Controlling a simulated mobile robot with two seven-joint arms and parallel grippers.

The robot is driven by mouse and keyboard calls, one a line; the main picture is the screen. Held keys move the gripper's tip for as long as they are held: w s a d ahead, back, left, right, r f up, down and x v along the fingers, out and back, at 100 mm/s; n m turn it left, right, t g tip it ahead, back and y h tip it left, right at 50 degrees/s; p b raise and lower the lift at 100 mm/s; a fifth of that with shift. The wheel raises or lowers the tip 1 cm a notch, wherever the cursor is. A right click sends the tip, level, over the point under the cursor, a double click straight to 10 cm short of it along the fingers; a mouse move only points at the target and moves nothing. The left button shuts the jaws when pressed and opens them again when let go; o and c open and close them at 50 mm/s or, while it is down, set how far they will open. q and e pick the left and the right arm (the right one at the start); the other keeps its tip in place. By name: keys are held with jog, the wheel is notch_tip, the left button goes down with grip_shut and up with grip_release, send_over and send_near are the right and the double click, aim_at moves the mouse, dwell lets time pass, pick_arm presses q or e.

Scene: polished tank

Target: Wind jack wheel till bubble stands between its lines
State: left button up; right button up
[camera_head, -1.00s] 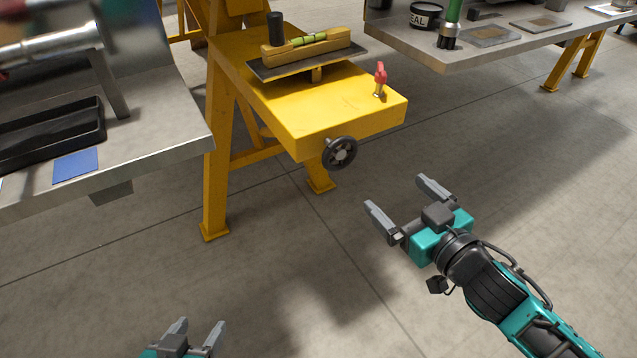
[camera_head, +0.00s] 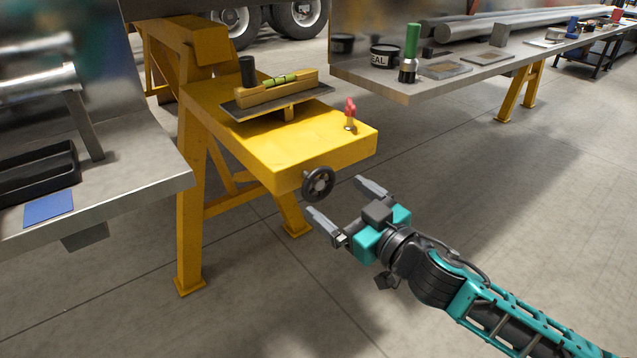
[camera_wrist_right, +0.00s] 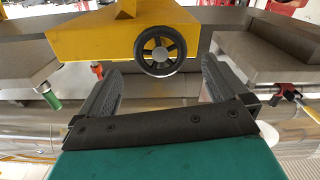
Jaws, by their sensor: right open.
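The dark jack wheel (camera_head: 318,183) is on the front end of the yellow jack stand (camera_head: 300,150). A spirit level (camera_head: 277,90) with a green vial (camera_head: 281,80) lies on a dark plate on top of the stand; the bubble is too small to read. My right gripper (camera_head: 340,199) is open and empty, just in front of the wheel and a little below it. In the right wrist view the wheel (camera_wrist_right: 160,50) shows ahead, above the gap between the open fingers (camera_wrist_right: 160,90), not touched. My left gripper is out of view.
A red-handled valve (camera_head: 350,112) stands on the stand's right front corner. A steel bench with a black tray (camera_head: 40,178) and blue card is at left. Another bench at back right carries a black can (camera_head: 384,57) and a green-handled brush (camera_head: 411,50). The floor at right is clear.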

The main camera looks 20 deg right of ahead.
aim_at(322, 187)
jog(key=shift+x, duration=3.4)
jog(key=c, duration=0.9)
